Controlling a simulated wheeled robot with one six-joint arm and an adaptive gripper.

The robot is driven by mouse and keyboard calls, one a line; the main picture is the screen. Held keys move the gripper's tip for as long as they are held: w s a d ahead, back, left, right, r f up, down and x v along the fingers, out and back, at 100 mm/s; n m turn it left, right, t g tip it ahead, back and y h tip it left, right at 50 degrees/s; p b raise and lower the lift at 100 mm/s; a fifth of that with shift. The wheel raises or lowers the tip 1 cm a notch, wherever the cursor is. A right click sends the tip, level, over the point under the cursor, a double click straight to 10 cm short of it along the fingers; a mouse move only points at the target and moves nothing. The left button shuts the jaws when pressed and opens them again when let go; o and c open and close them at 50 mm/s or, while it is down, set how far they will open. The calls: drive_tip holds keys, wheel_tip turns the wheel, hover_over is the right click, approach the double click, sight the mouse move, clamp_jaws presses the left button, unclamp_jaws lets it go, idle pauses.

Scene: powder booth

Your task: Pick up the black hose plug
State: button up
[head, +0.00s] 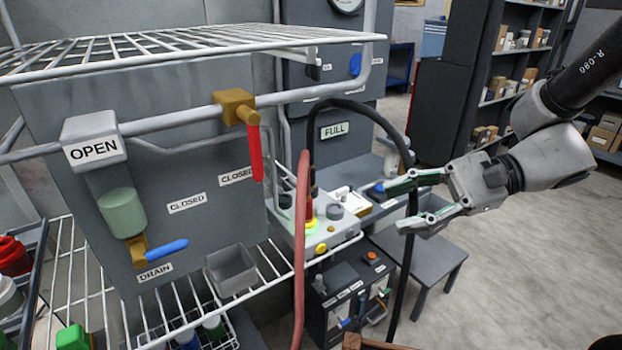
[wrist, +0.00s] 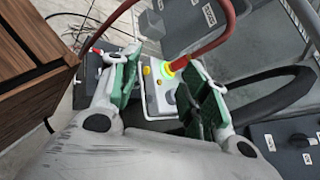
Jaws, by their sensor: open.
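A black hose (head: 345,103) arches over the grey connection panel (head: 345,237) in the head view. My gripper (head: 394,207) is open with green-lined fingers, to the right of the panel and apart from the plug. The hose's right side passes by the fingers; whether it runs between or behind them I cannot tell. In the wrist view the open gripper (wrist: 163,62) faces the panel. The black hose (wrist: 270,95) shows at right, its plug end hidden behind the right finger.
A red hose (head: 301,230) hangs in front of the panel; in the wrist view it (wrist: 222,38) meets the glowing ring. A wire rack (head: 200,45), grey stool (head: 425,262) and wooden box (wrist: 35,60) stand around. The floor at right is free.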

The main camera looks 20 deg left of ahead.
drive_tip(key=w+a+f+m+t+y, duration=0.2)
drive_tip(key=w+a+m+y, duration=0.2)
drive_tip(key=w+a+m, duration=0.3)
drive_tip(key=m+t, duration=0.4)
approach(310, 184)
drive_tip(key=a, duration=0.1)
drive_tip(key=w, duration=0.1)
drive_tip(key=a+r, duration=0.1)
drive_tip(key=shift+w+a+y, duration=0.25)
drive_tip(key=shift+a+y, duration=0.05)
drive_tip(key=shift+a, duration=0.1)
drive_tip(key=shift+t, duration=0.3)
drive_tip(key=a, duration=0.5)
drive_tip(key=w+a, duration=0.1)
drive_tip(key=a, duration=0.1)
drive_tip(key=shift+w+a+r, duration=0.1)
drive_tip(key=shift+a, duration=0.15)
drive_tip(key=shift+c, duration=0.3)
clamp_jaws()
